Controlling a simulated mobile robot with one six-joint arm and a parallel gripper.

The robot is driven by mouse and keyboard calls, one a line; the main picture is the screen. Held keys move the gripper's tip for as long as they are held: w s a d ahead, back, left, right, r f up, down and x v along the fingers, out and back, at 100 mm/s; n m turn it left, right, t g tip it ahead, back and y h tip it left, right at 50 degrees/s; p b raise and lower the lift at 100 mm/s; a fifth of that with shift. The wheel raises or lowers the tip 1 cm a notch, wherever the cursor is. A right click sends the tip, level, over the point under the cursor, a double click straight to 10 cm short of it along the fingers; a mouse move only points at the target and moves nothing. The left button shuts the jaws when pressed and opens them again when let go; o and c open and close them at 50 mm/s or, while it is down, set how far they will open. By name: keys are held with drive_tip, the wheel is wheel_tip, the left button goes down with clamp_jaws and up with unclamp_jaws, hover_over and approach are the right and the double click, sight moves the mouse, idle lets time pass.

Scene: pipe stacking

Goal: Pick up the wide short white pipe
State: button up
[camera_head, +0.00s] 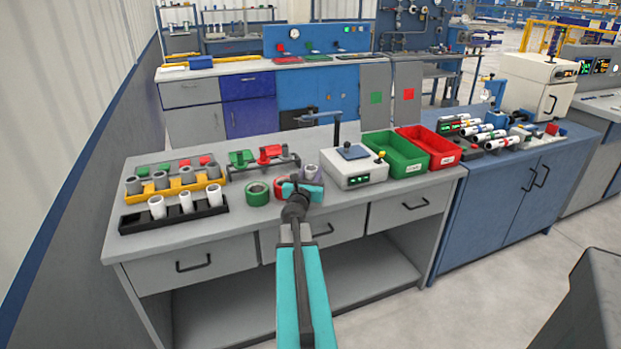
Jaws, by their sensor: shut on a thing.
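My gripper (303,190), teal with a dark wrist, is low over the front middle of the workbench. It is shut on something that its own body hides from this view. A pale lilac-grey ring (311,171) shows just behind the gripper; I cannot tell whether it touches the jaws. White pipes stand upright in the black rack (133,224) at the bench's left front: a left one (157,207), a middle one (186,202) and a right one (214,196). I cannot tell which pipe is the wide short one.
A green roll (257,193) and a red roll (280,187) lie left of the gripper. A yellow rack (178,192) holds several grey pipes. A white device (355,168), a green bin (396,153) and a red bin (430,147) stand to the right. The bench front right is clear.

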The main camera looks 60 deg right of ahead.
wheel_tip(320, 180, up, 18)
drive_tip(key=p, duration=0.6)
idle(0.8)
